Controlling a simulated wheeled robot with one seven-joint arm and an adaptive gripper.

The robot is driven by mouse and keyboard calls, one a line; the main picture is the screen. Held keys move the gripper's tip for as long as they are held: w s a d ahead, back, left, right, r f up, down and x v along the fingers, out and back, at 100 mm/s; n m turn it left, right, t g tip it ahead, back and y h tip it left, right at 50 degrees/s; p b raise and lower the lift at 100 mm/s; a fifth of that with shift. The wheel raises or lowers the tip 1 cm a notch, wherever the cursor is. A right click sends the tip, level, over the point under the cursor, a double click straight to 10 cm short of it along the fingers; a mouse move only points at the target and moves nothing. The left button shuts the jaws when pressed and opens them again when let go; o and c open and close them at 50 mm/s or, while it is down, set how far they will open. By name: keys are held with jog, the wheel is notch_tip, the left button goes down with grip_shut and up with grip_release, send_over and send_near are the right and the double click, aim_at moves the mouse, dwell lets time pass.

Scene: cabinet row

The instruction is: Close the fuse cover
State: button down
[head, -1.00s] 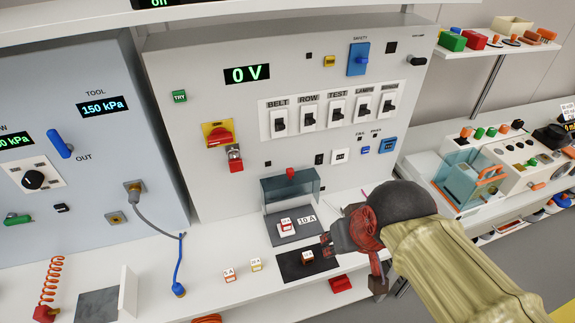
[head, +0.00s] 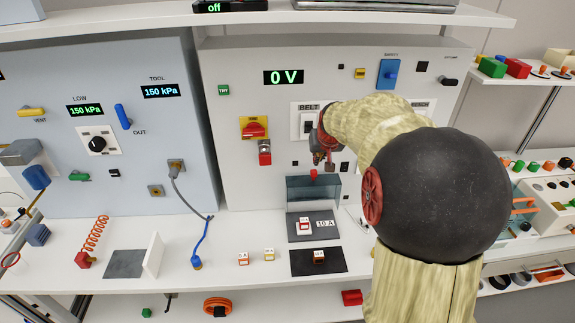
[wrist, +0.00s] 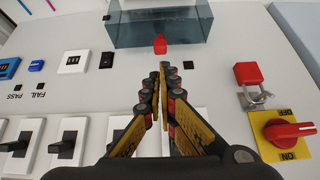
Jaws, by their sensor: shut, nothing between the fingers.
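The fuse cover (head: 313,190) is a clear blue-grey box standing raised against the panel, with a red knob (head: 313,174) at its upper edge. Below it, a red and white fuse (head: 304,224) sits uncovered on a dark plate beside the "10 A" label. My gripper (head: 318,158) is shut and empty, just above the red knob in the head view. In the upside-down wrist view, the shut fingertips (wrist: 161,66) point at the red knob (wrist: 160,44), with the cover (wrist: 190,26) beyond. A small gap seems to separate tips and knob; contact is uncertain.
A red rotary switch on a yellow plate (head: 254,128) and a padlock with a red body (head: 264,158) are left of my gripper. My arm hides most breaker switches. Small fuses (head: 244,258) and a dark plate (head: 330,262) lie on the white bench in front.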

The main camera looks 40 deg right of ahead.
jog(key=b+x, duration=0.1)
jog(key=x, duration=0.5)
jog(key=w+r+b+x, duration=0.1)
jog(key=x, duration=0.2)
jog(key=shift+w+d+f+b, duration=0.3)
jog(key=shift+d+f+b, duration=0.05)
jog(key=shift+d, duration=0.15)
jog(key=shift+s, duration=0.15)
